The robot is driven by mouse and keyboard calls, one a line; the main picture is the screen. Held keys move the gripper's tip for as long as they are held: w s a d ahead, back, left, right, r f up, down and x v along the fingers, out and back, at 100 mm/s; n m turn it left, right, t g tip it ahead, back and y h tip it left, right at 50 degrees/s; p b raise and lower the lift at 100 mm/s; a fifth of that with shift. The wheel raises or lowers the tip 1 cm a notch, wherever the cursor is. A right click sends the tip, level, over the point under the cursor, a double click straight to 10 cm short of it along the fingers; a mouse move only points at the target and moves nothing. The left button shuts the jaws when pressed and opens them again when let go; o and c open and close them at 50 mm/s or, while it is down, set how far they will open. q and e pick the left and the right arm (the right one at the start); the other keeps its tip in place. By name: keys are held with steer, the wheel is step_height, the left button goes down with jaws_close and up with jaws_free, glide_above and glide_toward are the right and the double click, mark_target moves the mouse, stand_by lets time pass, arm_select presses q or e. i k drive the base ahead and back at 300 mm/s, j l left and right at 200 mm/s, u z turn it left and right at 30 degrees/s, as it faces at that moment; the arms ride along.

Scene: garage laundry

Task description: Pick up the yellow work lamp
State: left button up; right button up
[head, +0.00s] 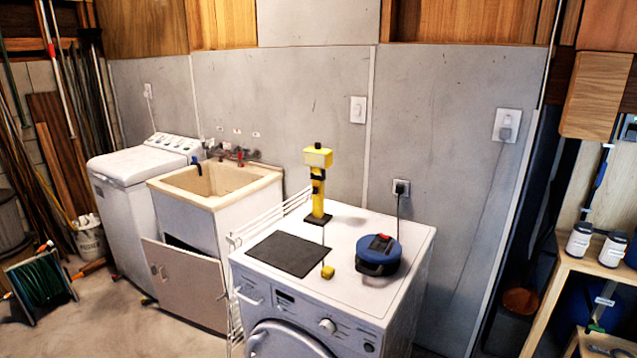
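The yellow work lamp (318,188) stands upright on the white top of the front-loading washing machine (345,228), near its back edge. It has a boxy yellow head, a yellow stem with dark bands and a dark base. Neither of my grippers shows in the head view.
A white wire rack (268,222) stands at the washer's left. A utility sink (217,183) and a shelf with jars (580,240) flank it.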

mark_target(317, 217)
steer(key=i+j+z, duration=0.15)
steer(key=z, duration=0.85)
steer(key=i+j+z, duration=0.2)
steer(key=j+z, duration=0.25)
steer(key=j, duration=0.15)
steer(key=i+j+z, duration=0.2)
steer(key=j, duration=0.2)
steer(key=k+l, duration=0.05)
